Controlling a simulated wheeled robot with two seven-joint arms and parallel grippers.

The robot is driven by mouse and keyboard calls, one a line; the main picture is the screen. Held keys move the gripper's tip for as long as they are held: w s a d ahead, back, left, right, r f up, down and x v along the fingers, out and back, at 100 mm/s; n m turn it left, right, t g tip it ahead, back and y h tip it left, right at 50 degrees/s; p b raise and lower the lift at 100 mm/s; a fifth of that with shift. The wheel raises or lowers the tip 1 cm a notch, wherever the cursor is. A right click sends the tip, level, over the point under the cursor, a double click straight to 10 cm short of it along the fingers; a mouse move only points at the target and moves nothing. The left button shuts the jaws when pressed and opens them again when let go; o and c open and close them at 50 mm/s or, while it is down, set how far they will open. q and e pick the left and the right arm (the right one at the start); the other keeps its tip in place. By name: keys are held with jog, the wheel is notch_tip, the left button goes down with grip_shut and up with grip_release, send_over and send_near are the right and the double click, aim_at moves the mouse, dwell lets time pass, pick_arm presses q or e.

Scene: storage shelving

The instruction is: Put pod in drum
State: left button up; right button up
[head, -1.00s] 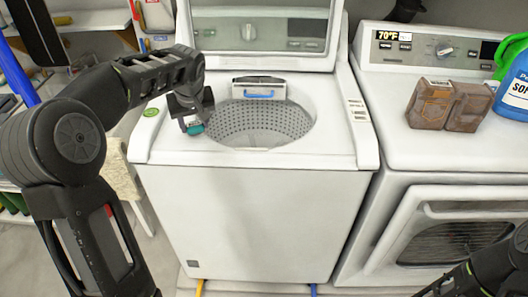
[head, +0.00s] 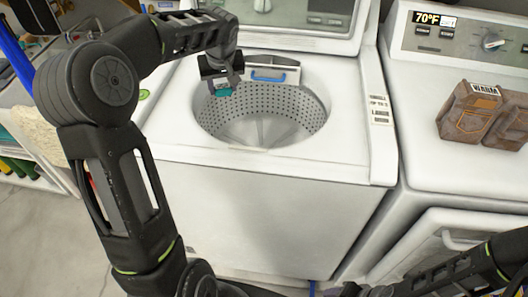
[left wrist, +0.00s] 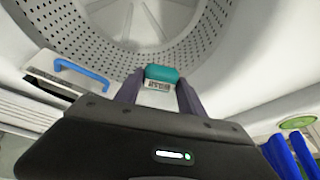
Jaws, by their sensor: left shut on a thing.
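The pod is a small teal piece (head: 223,90) with a pale barcode label. My left gripper (head: 221,84) is shut on it and holds it over the back left part of the drum opening. The pod also shows in the left wrist view (left wrist: 162,74), between the two dark fingers. The drum (head: 262,112) is a grey perforated tub inside the open white top-loading washer (head: 260,210); in the left wrist view, the drum wall (left wrist: 85,45) lies beyond the fingers. In the head view, part of my right arm shows at the lower right; its gripper jaws cannot be made out.
A dispenser drawer with a blue handle (head: 268,79) sits at the drum's back rim. The washer lid (head: 330,35) is raised behind. The drum's inside looks empty.

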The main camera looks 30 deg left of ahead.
pick_arm(q)
notch_tip(320, 180, down, 11)
jog(key=b, duration=0.3)
jog(key=shift+b, duration=0.3)
jog(key=shift+r, duration=0.1)
notch_tip(320, 180, down, 6)
jog(key=shift+f, duration=2.05)
